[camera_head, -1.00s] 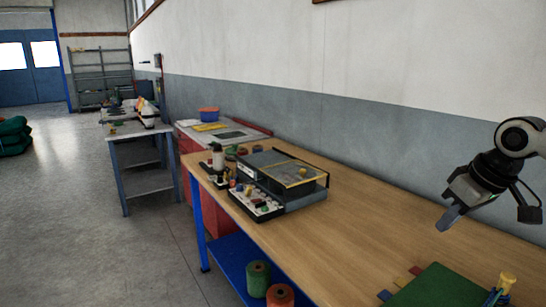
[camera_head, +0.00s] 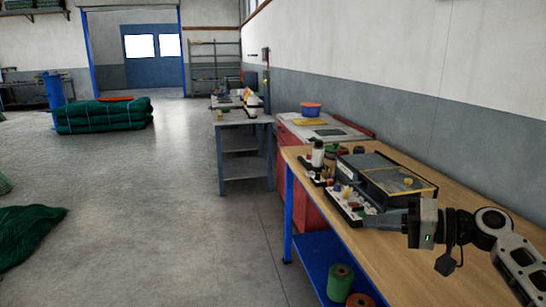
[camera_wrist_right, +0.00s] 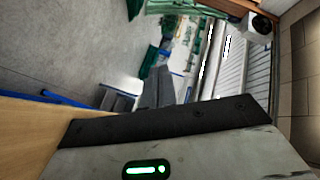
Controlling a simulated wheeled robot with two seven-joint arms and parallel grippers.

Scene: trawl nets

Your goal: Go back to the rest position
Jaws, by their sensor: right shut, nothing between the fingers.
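My right gripper (camera_head: 388,221) comes in from the right in the head view, over the wooden workbench (camera_head: 470,262). It is shut and empty, with its fingers pointing left in front of the dark case with a clear lid (camera_head: 390,177). In the right wrist view the shut fingers (camera_wrist_right: 158,88) show above the grey gripper body with its green light. My left gripper is in neither view.
A black-and-white rack of small parts (camera_head: 347,203) is close to my right fingers. Green and orange spools (camera_head: 340,283) stand on the blue shelf below. A grey table (camera_head: 243,120) and green net bundles (camera_head: 105,115) stand farther off.

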